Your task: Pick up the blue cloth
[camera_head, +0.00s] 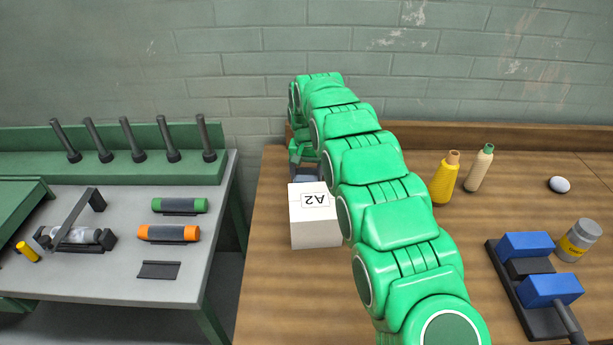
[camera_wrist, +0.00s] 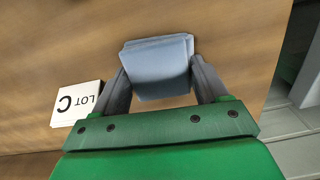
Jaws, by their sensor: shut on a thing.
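The blue cloth (camera_wrist: 157,72) is a folded grey-blue pad between the two dark fingers of my gripper (camera_wrist: 158,76) in the wrist view. The fingers are shut on its two sides. I cannot tell whether the cloth still touches the wooden surface. In the head view my gripper (camera_head: 303,158) is at the back left of the wooden table, behind the white box. Only a small part of the cloth (camera_head: 309,179) shows there, with the box and my arm hiding the rest.
A white box marked A2 (camera_head: 315,232) stands close in front of my gripper. A gap separates the wooden table (camera_head: 285,310) from the grey bench (camera_head: 130,275).

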